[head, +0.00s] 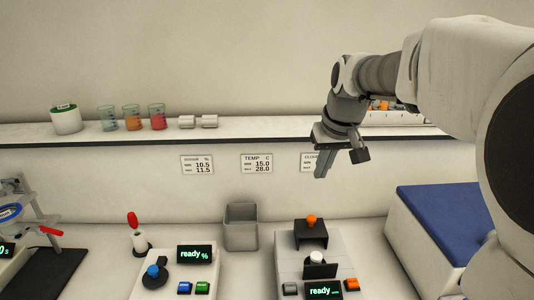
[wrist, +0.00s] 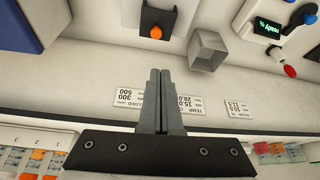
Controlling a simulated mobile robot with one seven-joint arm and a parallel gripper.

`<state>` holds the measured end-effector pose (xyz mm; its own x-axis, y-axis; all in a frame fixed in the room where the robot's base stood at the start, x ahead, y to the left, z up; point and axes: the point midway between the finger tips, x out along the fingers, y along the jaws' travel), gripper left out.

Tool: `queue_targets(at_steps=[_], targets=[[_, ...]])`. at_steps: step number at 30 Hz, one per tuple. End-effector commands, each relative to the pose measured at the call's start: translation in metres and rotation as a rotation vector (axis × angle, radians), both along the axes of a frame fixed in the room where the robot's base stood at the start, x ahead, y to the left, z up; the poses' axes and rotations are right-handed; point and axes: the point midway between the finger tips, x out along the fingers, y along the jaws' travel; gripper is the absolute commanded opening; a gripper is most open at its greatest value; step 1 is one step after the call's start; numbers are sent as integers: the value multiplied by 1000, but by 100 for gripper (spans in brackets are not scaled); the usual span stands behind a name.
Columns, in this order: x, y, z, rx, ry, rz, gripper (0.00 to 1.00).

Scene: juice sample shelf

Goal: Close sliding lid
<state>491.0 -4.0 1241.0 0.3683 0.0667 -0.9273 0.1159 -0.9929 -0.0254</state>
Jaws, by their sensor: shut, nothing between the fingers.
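A black lid (head: 306,236) with an orange knob (head: 312,220) sits at the back of a grey-white device (head: 284,264) at the lower middle of the head view. A white round cap and an upright dark plate stand in front of the lid, so the lid does not cover that spot. The wrist view shows the black lid (wrist: 172,14) and its orange knob (wrist: 156,32) at the top. My gripper (head: 322,174) is shut and empty, in the air above and behind the device; its fingers also show in the wrist view (wrist: 160,72).
A grey open bin (head: 241,232) stands left of the device, with another readout device (head: 178,272) beyond it. A blue-topped box (head: 440,213) stands to the right. A wall shelf (head: 250,130) with beakers runs behind; the air above the device looks clear.

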Motion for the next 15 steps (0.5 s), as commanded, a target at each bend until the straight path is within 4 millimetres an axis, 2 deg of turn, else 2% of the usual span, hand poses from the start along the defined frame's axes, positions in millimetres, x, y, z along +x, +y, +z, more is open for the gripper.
queue_targets(at_steps=[1, 6, 9, 15], targets=[[16, 0, -17, -6, 9, 6, 0], [53, 0, -41, -21, 23, 29, 0], [65, 0, -49, -26, 26, 37, 0], [73, 1, -60, -30, 30, 41, 0]])
